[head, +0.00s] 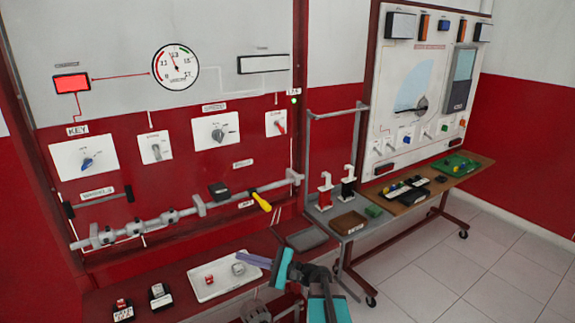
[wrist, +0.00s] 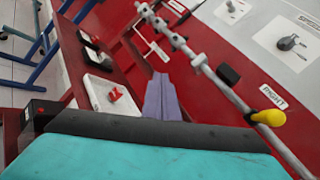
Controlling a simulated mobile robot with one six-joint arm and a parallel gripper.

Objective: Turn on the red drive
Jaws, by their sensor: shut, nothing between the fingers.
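No label I can read names a red drive. A red switch handle (head: 280,127) sits on a small white plate at the right end of the left panel, under a green light. Red-topped blocks (head: 122,303) stand on the bench, and another red piece (head: 208,280) lies on the white tray (head: 228,277); the wrist view also shows a red piece (wrist: 116,93) on the tray. My gripper (head: 240,256), with purple fingers, is above the bench by the tray, below the grey shaft; it shows in the wrist view (wrist: 161,76), shut and empty, touching none of these.
The grey shaft (head: 168,217) with a yellow handle (head: 261,201) runs across the left panel. The panel also has a KEY knob (head: 88,162), a grey switch (head: 156,150) and a grey dial (head: 218,133). A wheeled table (head: 445,190) stands right; tiled floor beside it is clear.

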